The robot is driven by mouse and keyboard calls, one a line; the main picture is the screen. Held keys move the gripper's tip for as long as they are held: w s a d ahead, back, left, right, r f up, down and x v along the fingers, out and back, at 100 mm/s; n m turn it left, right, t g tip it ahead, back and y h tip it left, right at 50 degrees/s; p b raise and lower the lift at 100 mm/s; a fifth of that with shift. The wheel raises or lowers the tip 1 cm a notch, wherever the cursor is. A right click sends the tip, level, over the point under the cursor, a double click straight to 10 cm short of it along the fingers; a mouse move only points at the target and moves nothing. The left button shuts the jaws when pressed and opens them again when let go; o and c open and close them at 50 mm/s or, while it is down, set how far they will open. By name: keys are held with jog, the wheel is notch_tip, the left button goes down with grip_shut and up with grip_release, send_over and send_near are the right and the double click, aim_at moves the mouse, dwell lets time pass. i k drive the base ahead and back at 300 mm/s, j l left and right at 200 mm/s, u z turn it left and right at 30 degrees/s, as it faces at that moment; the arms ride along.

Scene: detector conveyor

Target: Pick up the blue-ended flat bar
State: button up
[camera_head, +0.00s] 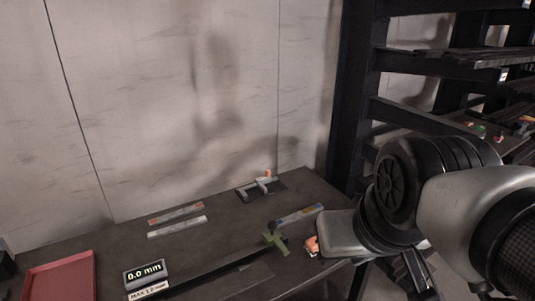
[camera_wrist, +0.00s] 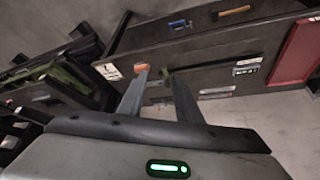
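The blue-ended flat bar (camera_head: 299,214) appears to be the thin bar with blue on it, lying flat near the right end of the dark table in the head view. The grey end of my arm is close to its right, apart from it. I cannot pick the bar out with certainty in the wrist view. My gripper (camera_wrist: 154,75) shows in the wrist view with its two fingers spread and nothing held between them. Its fingers are hidden or unclear in the head view.
On the table (camera_head: 225,235) lie an orange-marked bar (camera_head: 175,213), a pale bar (camera_head: 177,227), a green cross-shaped piece (camera_head: 275,238), an orange piece (camera_head: 312,246) and a grey frame (camera_head: 262,188). A display (camera_head: 145,274) and red tray (camera_head: 58,278) stand left. A dark rack (camera_head: 360,90) rises behind right.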

aim_at(307, 212)
jog(key=i+l+u, duration=0.2)
jog(key=i+l, duration=0.2)
jog(key=l, duration=0.25)
jog(key=i+l+u, duration=0.1)
jog(key=l, duration=0.25)
jog(key=i+l+u, duration=0.1)
jog(key=i+l, duration=0.15)
jog(key=i+l+u, duration=0.1)
jog(key=l, duration=0.4)
